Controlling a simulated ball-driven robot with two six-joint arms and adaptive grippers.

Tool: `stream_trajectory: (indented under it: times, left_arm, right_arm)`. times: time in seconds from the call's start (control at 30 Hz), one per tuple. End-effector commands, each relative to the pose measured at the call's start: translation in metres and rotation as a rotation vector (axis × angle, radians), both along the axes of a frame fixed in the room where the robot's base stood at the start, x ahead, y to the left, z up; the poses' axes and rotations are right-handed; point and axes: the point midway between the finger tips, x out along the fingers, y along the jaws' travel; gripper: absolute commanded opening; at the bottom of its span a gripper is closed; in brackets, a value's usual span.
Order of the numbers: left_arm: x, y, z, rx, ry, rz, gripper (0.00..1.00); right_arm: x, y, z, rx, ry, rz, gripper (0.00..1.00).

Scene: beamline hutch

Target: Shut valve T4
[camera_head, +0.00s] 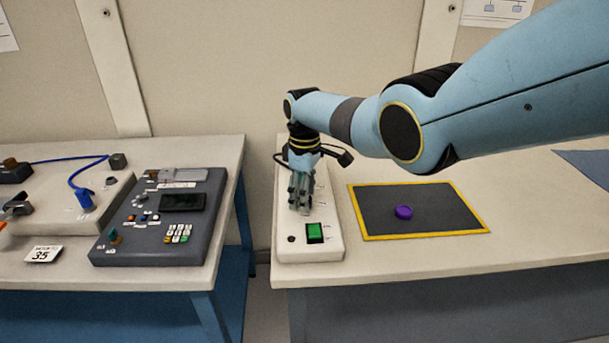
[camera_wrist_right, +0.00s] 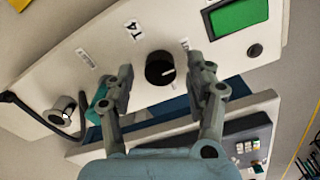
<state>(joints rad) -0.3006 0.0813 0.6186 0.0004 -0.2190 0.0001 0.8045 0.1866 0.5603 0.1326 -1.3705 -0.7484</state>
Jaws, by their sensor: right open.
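The T4 valve panel (camera_head: 288,250) is a white slab at the left end of the right-hand table. In the right wrist view, a round black knob (camera_wrist_right: 160,70) with a white pointer mark sits beside the printed T4 label (camera_wrist_right: 133,30). My right gripper (camera_head: 301,205) points down over the panel and hides the knob in the head view. In the wrist view its open fingers (camera_wrist_right: 161,84) stand on either side of the knob; I cannot tell whether they touch it. My left gripper is not in view.
A green indicator (camera_head: 314,232) and a small black button (camera_wrist_right: 254,51) are on the same panel. A silver connector (camera_wrist_right: 62,110) with a black cable is at its other end. A yellow-edged mat (camera_head: 375,220) holds a purple disc (camera_head: 403,212). A grey console (camera_head: 140,255) stands on the left table.

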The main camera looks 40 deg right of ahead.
Motion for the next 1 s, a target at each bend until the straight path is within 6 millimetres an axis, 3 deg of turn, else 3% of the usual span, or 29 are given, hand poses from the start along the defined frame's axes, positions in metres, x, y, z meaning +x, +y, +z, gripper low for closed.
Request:
stream_trajectory:
  times: [0.17,0.5,0.7,1.0]
  left_arm:
    - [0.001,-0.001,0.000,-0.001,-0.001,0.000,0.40]
    - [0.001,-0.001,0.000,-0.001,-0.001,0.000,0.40]
    - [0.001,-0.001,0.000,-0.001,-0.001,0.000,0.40]
    - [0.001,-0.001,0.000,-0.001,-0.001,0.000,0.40]
  right_arm:
    - [0.001,0.000,0.024,-0.001,-0.006,0.001,0.55]
    - [0.001,0.000,0.096,-0.002,-0.005,0.001,0.55]
    - [0.000,0.000,0.113,-0.001,-0.002,0.001,0.55]
    - [0.001,0.000,0.115,-0.001,-0.003,0.001,0.55]
